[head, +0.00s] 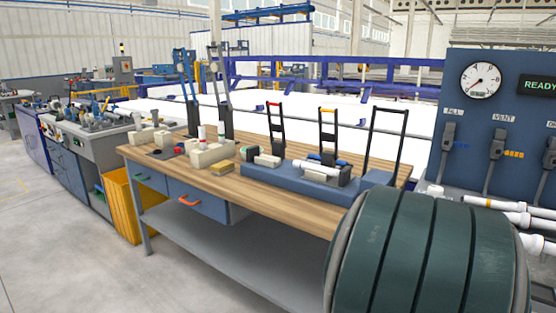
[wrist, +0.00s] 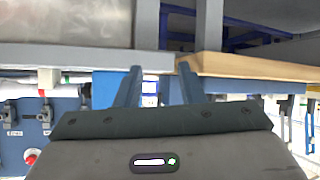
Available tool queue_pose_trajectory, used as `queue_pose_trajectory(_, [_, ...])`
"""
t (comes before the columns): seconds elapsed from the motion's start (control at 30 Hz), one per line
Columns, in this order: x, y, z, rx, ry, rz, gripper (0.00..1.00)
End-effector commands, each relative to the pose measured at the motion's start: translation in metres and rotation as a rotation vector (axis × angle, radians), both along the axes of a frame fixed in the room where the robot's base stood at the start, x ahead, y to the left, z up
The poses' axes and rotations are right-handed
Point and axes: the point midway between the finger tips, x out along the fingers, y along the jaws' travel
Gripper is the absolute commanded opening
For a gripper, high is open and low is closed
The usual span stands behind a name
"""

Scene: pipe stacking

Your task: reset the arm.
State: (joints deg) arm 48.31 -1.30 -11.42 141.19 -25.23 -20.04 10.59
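My gripper (wrist: 160,74) shows in the wrist view with its two dark fingers apart. The gap between the fingertips is empty, with only background behind it. The gripper is not visible in the head view. The wooden workbench (head: 262,198) stands in the middle of the head view. A wooden edge (wrist: 250,66) also shows beyond the fingers in the wrist view, to the right. I cannot tell how far the fingers are from it.
The bench carries a blue fixture (head: 290,184), cream blocks (head: 212,154) and upright black-framed racks (head: 328,130). A control panel (head: 500,115) with a gauge stands at the right, with white pipes (head: 480,203) below it. A yellow bin (head: 122,203) stands left of the bench. Open floor (head: 75,240) lies at the front left.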

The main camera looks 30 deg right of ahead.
Motion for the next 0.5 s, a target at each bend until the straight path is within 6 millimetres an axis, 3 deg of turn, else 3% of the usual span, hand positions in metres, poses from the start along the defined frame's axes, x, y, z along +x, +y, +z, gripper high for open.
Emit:
queue_pose_trajectory(0.03, [0.017,0.024,0.031,0.025,0.025,0.043,0.35])
queue_pose_trajectory(0.23, [0.053,0.121,0.082,0.154,0.166,0.188,0.35])
queue_pose_trajectory(0.37, [0.058,0.191,0.116,0.233,0.273,0.3,0.35])
queue_pose_trajectory(0.5, [0.045,0.266,0.153,0.31,0.402,0.436,0.35])
